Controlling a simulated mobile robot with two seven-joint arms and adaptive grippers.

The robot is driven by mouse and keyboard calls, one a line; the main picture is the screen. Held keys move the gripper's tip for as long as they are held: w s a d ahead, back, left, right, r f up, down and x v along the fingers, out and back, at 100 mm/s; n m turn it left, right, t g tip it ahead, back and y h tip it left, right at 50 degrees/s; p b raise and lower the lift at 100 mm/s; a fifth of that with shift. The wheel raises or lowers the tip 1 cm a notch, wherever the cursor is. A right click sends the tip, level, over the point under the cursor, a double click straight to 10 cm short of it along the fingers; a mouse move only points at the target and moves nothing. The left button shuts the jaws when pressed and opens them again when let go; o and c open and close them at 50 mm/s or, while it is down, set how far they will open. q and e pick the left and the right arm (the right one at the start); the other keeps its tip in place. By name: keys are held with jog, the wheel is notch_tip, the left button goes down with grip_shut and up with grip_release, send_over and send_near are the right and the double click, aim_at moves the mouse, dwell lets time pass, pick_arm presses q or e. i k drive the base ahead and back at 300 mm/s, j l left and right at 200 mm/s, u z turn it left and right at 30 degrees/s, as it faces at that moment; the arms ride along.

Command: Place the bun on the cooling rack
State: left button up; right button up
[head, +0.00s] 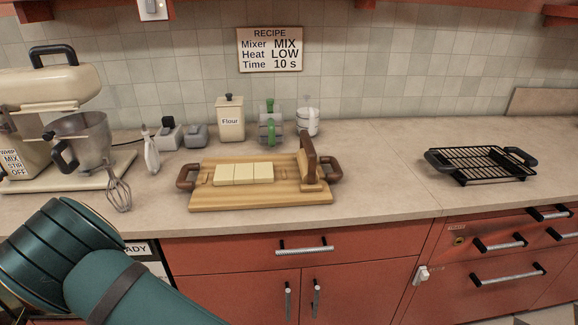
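The black wire cooling rack (482,161) stands on the right part of the counter, with dark handles at both ends. Its top is empty. I cannot make out a bun anywhere in the head view. Three pale cream blocks (243,174) lie side by side on a wooden board (262,200) with brown handles, in the middle of the counter. Teal and dark links of my own arm fill the lower left and hide part of the cabinet front. Neither of my grippers shows.
A cream mixer with a steel bowl (85,140) stands at the left, a whisk (119,194) beside it. An upright hinged wooden part (308,163) is at the board's right end. A flour canister (230,119) stands behind. Counter between board and rack is clear.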

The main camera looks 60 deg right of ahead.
aim_at(482, 160)
jog(key=k+l+z, duration=0.1)
jog(key=k+l, duration=0.2)
jog(key=k+l+z, duration=0.1)
jog(key=k+l, duration=0.2)
jog(key=l, duration=0.15)
jog(key=k+l, duration=0.25)
jog(key=l, duration=0.2)
jog(key=k+l+z, duration=0.15)
jog(key=k+l, duration=0.15)
jog(key=k+l+z, duration=0.1)
jog(key=k+l, duration=0.15)
jog(key=l, duration=0.3)
